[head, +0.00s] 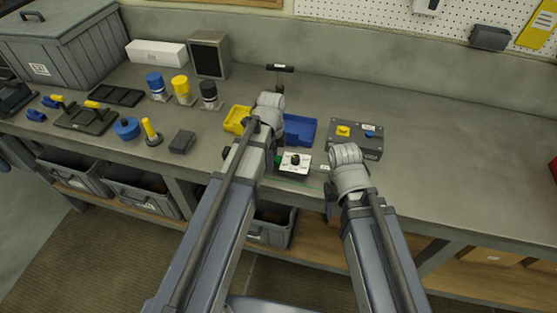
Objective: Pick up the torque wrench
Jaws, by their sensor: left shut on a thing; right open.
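The torque wrench (280,69), a black T-handle on a short upright shaft, shows just beyond my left wrist. Its lower end is hidden behind the wrist. My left gripper (269,101) is at the wrench's shaft, shut on it, but its fingers are mostly hidden by my own arm. I cannot tell whether the wrench is clear of the bench. My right gripper (337,200) is open at the bench's front edge, below the grey box, and its fingers are mostly hidden by the arm.
A white plate with a black knob (295,162) lies between my arms. Yellow (236,119) and blue (300,130) trays flank my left wrist. A grey box with buttons (357,137) stands behind my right wrist. Several coloured parts lie left. The bench (460,150) is clear on the right.

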